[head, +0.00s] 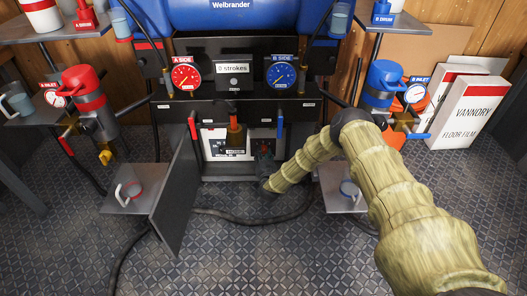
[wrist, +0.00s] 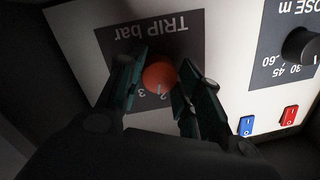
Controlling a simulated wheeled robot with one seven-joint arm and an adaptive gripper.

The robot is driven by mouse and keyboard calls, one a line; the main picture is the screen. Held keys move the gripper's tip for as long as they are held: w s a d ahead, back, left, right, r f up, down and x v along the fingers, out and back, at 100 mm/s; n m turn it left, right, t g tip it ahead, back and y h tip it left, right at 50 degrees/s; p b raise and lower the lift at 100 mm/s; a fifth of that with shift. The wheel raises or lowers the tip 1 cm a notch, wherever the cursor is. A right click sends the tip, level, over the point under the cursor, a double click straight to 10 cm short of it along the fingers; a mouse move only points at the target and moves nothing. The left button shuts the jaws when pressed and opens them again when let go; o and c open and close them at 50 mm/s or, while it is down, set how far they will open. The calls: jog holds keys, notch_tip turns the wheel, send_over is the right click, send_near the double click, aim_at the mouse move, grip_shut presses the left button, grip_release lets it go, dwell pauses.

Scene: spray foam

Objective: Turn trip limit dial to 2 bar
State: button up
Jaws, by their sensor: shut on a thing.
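The trip limit dial (wrist: 159,75) is a round orange-red knob on a dark plate marked "TRIP bar", which appears upside down in the wrist view. The figures 2 and 3 show just below the knob. I cannot make out a pointer mark on it. My gripper (wrist: 157,80) has one dark green finger on each side of the dial and is shut on it. In the head view my gripper (head: 265,160) is at the right part of the low white control panel (head: 213,133), and it mostly hides the dial there.
A black hose dial (wrist: 300,46) and blue (wrist: 247,125) and red (wrist: 290,115) rocker switches lie to the right in the wrist view. An open grey door (head: 176,195) stands left of the panel. A small shelf (head: 333,197) is to the right. Hoses cross the metal floor.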

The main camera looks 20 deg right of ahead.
jog(key=shift+n+p, duration=0.7)
jog(key=shift+n, duration=0.5)
jog(key=o, duration=1)
jog(key=shift+d, duration=0.1)
jog(key=shift+o, duration=0.2)
jog(key=shift+s, duration=0.1)
jog(key=v, duration=1.1)
jog(key=shift+s, duration=0.4)
jog(key=shift+a, duration=0.2)
